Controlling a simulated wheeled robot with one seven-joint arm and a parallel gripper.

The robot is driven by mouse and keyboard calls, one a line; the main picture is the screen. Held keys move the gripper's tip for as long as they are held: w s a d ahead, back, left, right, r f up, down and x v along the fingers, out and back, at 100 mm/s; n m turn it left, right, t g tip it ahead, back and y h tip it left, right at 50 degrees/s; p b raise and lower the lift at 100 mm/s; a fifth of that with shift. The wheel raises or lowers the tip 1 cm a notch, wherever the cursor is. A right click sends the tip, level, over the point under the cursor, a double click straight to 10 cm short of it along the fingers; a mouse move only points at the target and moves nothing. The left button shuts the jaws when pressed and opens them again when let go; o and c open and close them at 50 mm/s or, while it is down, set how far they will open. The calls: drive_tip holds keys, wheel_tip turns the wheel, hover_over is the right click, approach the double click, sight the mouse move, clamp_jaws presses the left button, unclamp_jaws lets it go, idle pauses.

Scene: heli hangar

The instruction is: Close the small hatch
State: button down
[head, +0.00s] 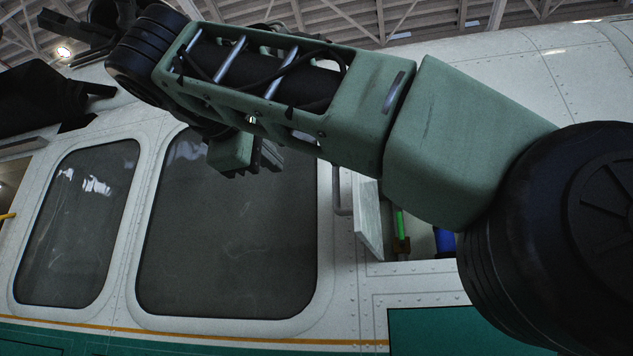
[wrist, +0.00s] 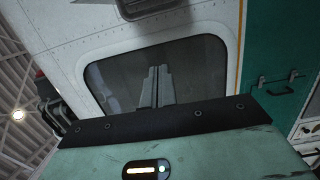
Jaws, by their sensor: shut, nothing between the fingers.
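The small hatch (head: 368,217) is a pale panel standing open, swung out from the white helicopter side in the head view. Behind it an opening shows a green item (head: 401,228) and a blue item (head: 444,240); my arm hides much of this opening. My gripper (head: 268,157) is left of the hatch, partly hidden under my arm, in front of the large window. In the wrist view my gripper (wrist: 156,87) has its two fingers together, empty, over a dark window. I cannot clearly make out the hatch in the wrist view.
Two dark windows, the left one (head: 78,225) and the larger one (head: 228,240), lie in the white fuselage. A grey handle (head: 341,192) stands left of the hatch. In the wrist view a teal panel (wrist: 275,55) carries latches. My arm crosses the upper head view.

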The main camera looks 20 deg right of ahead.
drive_tip(key=w+d+p, duration=0.4)
drive_tip(key=w+d, duration=0.1)
drive_tip(key=d, duration=0.5)
drive_tip(key=shift+w, duration=0.15)
drive_tip(key=shift+d+f, duration=0.15)
drive_tip(key=shift+d, duration=0.05)
